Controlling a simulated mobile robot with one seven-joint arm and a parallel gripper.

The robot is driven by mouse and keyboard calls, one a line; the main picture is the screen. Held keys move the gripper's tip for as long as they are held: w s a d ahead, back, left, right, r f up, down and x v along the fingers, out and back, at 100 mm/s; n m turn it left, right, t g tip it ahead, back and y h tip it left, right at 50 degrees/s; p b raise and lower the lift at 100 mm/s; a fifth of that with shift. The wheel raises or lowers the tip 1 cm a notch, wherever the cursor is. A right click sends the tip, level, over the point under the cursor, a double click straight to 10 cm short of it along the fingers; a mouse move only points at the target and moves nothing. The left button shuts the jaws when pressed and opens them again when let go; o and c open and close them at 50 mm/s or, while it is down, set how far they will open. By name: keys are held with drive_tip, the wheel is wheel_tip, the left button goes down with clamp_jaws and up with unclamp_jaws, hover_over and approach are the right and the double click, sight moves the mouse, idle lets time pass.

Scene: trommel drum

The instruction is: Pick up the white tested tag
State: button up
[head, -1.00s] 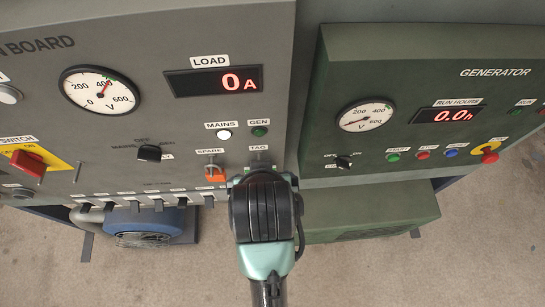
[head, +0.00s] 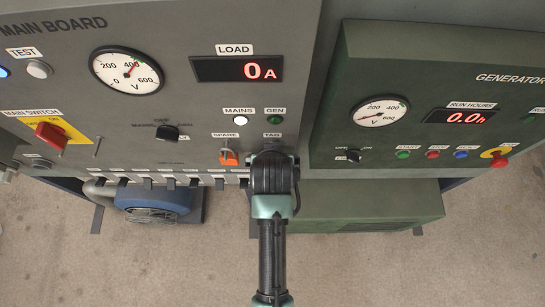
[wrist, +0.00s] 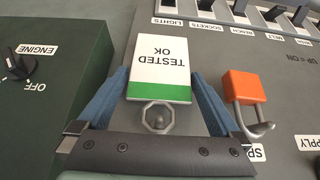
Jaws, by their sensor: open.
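The white tested tag (wrist: 160,62), marked TESTED OK with a green band, hangs against the grey main board in the wrist view, where it appears upside down. A metal peg or knob (wrist: 158,117) shows at its green end. My gripper (wrist: 162,82) is open, with one blue finger on each side of the tag. The tag lies between the fingers; I cannot tell whether either finger touches it. In the head view my wrist covers the tag below the TAG label (head: 272,135).
An orange padlock (wrist: 245,87) hangs close beside the right finger in the wrist view. The green generator cabinet (wrist: 50,85) stands close on the left there. A row of switches (wrist: 240,10) lies beyond the tag. A blue motor (head: 153,200) sits below the board.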

drive_tip(key=shift+c, duration=0.3)
drive_tip(key=c, duration=1)
drive_tip(key=shift+r, duration=0.1)
drive_tip(key=shift+r+b, duration=0.35)
drive_tip(key=shift+r, duration=0.15)
drive_tip(key=s+b, duration=0.4)
drive_tip(key=s, duration=1.4)
drive_tip(key=shift+r, duration=0.2)
drive_tip(key=shift+r+p, duration=0.4)
drive_tip(key=shift+p, duration=0.25)
drive_tip(key=shift+s, duration=0.15)
drive_tip(key=shift+s+p, duration=0.9)
drive_tip(key=shift+s, duration=1.1)
